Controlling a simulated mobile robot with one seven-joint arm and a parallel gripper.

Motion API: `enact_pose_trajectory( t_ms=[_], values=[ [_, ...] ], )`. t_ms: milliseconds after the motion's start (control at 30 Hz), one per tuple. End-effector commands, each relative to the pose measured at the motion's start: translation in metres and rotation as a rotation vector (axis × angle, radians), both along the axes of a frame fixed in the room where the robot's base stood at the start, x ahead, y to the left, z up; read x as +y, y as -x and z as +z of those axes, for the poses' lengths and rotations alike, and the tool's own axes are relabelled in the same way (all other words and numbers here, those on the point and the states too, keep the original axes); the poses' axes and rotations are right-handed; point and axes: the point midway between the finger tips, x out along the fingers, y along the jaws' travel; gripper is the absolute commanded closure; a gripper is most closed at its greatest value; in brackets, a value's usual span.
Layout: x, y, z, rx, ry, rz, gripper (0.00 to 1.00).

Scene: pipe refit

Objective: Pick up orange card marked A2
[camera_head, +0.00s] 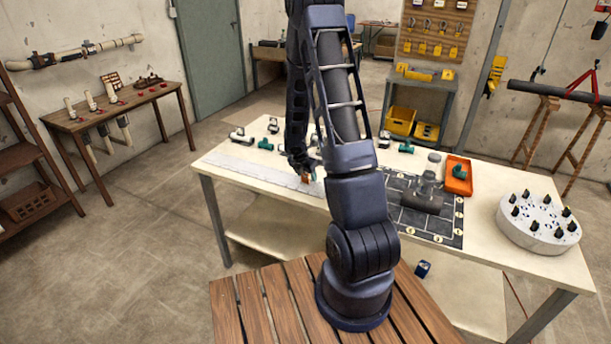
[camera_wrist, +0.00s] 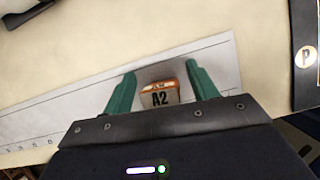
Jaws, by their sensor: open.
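The orange card marked A2 (camera_wrist: 159,95) lies between the two green fingers of my gripper (camera_wrist: 160,88) in the wrist view. There is a small gap between the card and each finger. The card has an orange top edge and a pale face with dark "A2" lettering. My gripper (camera_head: 305,174) is open, low over the near edge of the table in the head view, where the card shows only as a small orange patch. The card is over a white marked strip (camera_head: 255,172).
A dark mat (camera_head: 445,230) with pipe parts lies to the right on the table. An orange tray (camera_head: 459,176) and a round white stand (camera_head: 538,225) with black pegs are farther right. Several green-and-white fittings (camera_head: 266,144) stand behind the strip.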

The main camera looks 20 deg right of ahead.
Motion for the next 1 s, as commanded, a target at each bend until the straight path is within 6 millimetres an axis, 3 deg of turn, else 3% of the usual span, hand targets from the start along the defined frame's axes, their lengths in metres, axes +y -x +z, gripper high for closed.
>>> enact_pose_trajectory(
  t_ms=[167,300,400,767,1000],
  values=[
    [0.000,0.000,0.000,0.000,0.000,0.000,0.44],
    [0.000,0.000,0.000,0.000,0.000,0.000,0.71],
    [0.000,0.000,0.000,0.000,0.000,0.000,0.86],
    [0.000,0.000,0.005,-0.001,0.000,-0.002,0.86],
    [-0.001,0.000,0.036,-0.005,-0.001,-0.006,0.86]
  ],
)
